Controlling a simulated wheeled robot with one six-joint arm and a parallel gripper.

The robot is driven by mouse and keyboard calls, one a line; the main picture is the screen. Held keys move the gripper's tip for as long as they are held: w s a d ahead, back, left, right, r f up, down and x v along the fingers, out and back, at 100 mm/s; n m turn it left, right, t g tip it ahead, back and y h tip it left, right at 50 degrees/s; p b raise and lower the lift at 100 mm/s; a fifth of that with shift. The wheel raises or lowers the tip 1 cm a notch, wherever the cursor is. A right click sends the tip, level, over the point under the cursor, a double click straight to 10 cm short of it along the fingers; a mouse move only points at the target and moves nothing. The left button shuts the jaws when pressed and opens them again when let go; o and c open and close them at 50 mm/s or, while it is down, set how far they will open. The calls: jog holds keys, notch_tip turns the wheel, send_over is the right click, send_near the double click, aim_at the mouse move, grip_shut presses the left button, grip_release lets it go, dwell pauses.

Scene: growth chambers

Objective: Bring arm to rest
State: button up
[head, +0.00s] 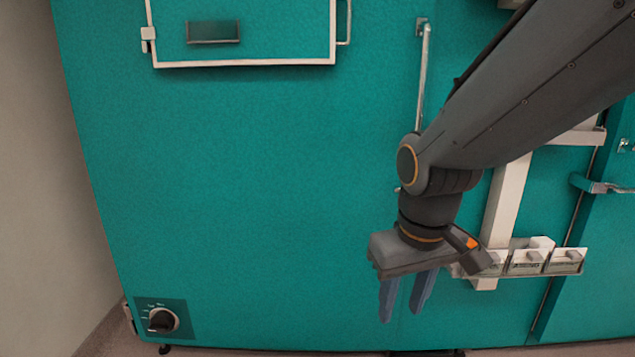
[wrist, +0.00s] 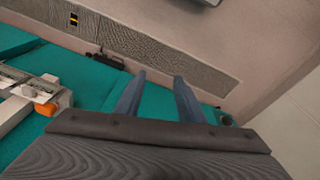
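My gripper (head: 403,297) hangs at the lower right of the head view, in front of a teal chamber front. Its two blue-grey fingers point down and stand apart, with nothing between them. The fingers also show in the wrist view (wrist: 160,97), spread and empty. My dark arm reaches in from the upper right of the head view and bends at the wrist joint.
The teal chamber (head: 250,180) fills most of the head view. It has a white-framed hatch (head: 245,62), a vertical handle (head: 424,80) and a dial (head: 162,319). A rack with small clear boxes (head: 527,262) is right of my gripper. A grey wall stands left.

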jog(key=s+a+g, duration=0.2)
jog(key=s+a, duration=0.2)
jog(key=s, duration=0.5)
jog(key=d+r+m+p, duration=0.3)
jog(key=d+r+p, duration=0.6)
jog(key=p, duration=0.9)
jog(key=shift+w+d+r, duration=0.25)
jog(key=shift+d, duration=0.1)
jog(key=shift+c, duration=0.5)
